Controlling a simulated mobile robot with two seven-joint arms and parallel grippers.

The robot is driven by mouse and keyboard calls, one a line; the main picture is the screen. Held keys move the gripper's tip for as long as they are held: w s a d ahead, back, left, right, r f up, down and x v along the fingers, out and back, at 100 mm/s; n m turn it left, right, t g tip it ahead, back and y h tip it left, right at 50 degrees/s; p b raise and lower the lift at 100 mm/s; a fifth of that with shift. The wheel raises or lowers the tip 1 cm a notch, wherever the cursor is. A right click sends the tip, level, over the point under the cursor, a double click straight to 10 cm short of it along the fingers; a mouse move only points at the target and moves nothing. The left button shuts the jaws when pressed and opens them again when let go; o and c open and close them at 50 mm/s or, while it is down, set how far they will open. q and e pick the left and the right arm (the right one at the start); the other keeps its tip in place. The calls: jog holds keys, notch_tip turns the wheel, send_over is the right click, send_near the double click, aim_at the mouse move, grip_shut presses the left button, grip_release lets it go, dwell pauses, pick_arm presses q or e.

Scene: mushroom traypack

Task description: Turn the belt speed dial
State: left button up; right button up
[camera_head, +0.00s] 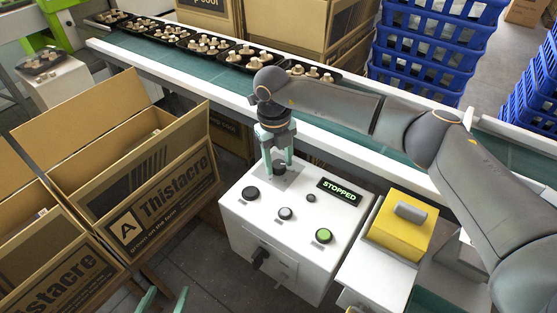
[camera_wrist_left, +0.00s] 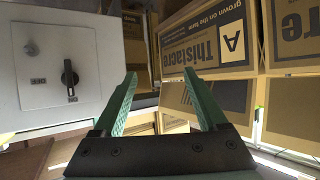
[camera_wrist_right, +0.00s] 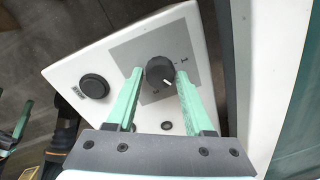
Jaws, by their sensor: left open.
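The belt speed dial is a round black knob (camera_wrist_right: 160,72) with a white pointer mark, on a grey scale plate on top of the white control box (camera_head: 237,212). In the head view the dial (camera_head: 279,168) is partly hidden by my right gripper (camera_head: 277,158). In the right wrist view, my right gripper (camera_wrist_right: 159,72) points down with one finger on each side of the dial; it looks open, with a narrow gap at the left finger. My left gripper (camera_head: 164,299) is open and empty, low in front of the box; it also shows in the left wrist view (camera_wrist_left: 160,75).
The box carries a display (camera_head: 339,191) reading STOPPED, a green button (camera_head: 323,236), black buttons and a front rotary switch (camera_wrist_left: 70,78). Open cartons (camera_head: 150,200) stand left. The conveyor (camera_head: 170,55) with mushroom trays runs behind. A yellow box (camera_head: 400,235) stands right.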

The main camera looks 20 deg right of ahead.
aim_at(276, 165)
jog(key=o, duration=0.3)
jog(key=shift+r, duration=0.2)
jog(key=r, duration=0.2)
jog(key=r+p, duration=0.1)
jog(key=r, duration=0.5)
jog(key=shift+a, duration=0.3)
pick_arm(q)
jog(key=s+f+g, duration=0.3)
jog(key=s+f, duration=0.1)
jog(key=shift+d+f+n+p, duration=0.2)
jog(key=shift+f+n+p, duration=0.1)
jog(key=shift+f+p, duration=0.1)
pick_arm(e)
jog(key=shift+s+a+r, duration=0.1)
jog(key=shift+a+r, duration=0.05)
jog(key=shift+r, duration=1.9)
pick_arm(q)
jog(key=shift+s, duration=0.2)
